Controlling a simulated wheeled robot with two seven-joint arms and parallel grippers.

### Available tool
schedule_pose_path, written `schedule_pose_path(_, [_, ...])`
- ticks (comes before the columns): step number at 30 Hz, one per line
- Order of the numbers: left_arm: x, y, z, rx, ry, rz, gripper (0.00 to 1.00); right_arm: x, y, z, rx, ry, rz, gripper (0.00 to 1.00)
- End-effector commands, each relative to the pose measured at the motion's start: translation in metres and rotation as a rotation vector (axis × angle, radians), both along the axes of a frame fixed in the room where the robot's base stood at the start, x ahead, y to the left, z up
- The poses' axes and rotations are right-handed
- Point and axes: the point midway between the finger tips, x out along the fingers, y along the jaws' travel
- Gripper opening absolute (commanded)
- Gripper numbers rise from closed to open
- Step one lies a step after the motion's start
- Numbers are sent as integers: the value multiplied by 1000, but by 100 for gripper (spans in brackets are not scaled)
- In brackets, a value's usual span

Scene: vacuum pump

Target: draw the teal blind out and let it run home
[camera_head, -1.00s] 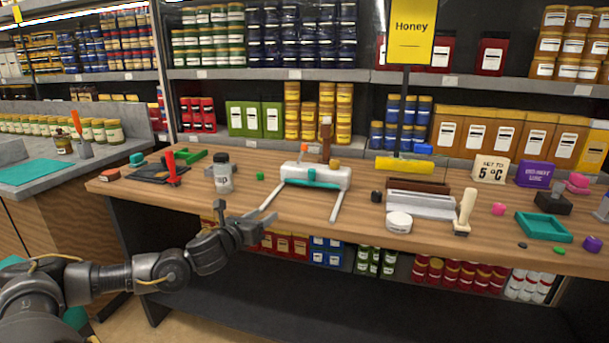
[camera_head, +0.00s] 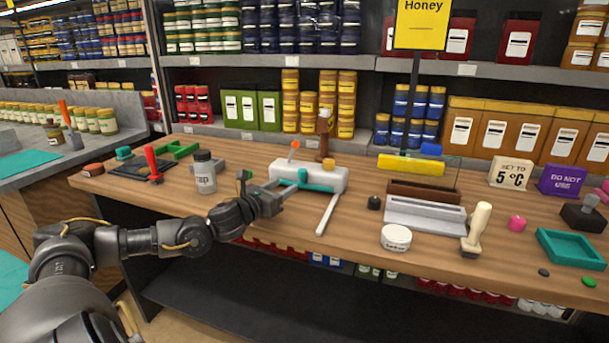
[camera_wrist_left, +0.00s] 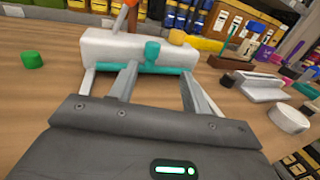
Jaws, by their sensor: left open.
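The blind unit has a long white housing (camera_head: 330,176) lying on the wooden counter, with two pale rails reaching toward me. The teal blind (camera_head: 318,187) shows as a narrow bar along the housing's near side; it also shows in the left wrist view (camera_wrist_left: 172,70), with an upright teal knob (camera_wrist_left: 152,52) at its middle. My left gripper (camera_head: 288,189) is open at the front of the housing. In the left wrist view its two fingers (camera_wrist_left: 160,74) point at the teal bar, one on each side of the knob. The gripper hides the left rail in the head view. My right gripper is out of view.
A grey slotted block (camera_head: 425,215), a white round tub (camera_head: 396,238) and a wooden-handled stamp (camera_head: 477,230) stand to the right. An orange-tipped stick (camera_head: 294,150) rises at the housing.

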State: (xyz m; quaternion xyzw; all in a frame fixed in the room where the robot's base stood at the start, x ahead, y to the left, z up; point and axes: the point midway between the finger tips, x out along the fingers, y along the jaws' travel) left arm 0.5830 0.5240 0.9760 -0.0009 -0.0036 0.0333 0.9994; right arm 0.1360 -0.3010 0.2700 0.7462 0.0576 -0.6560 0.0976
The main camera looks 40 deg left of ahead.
Motion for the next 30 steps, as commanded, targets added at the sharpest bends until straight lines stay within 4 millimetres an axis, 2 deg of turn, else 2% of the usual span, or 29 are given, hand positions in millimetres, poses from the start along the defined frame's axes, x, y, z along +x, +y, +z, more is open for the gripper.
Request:
schedule_pose_path(5, [13, 9, 1, 0, 1, 15, 48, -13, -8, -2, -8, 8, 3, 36])
schedule_pose_path(15, [73, 11, 1, 0, 3, 10, 48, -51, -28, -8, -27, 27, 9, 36])
schedule_pose_path(18, [85, 12, 0, 1, 5, 10, 48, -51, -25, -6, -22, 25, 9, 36])
schedule_pose_path(24, [98, 12, -2, 3, 6, 8, 48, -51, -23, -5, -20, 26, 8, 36])
schedule_pose_path(30, [99, 12, -2, 3, 7, 7, 48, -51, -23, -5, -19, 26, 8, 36])
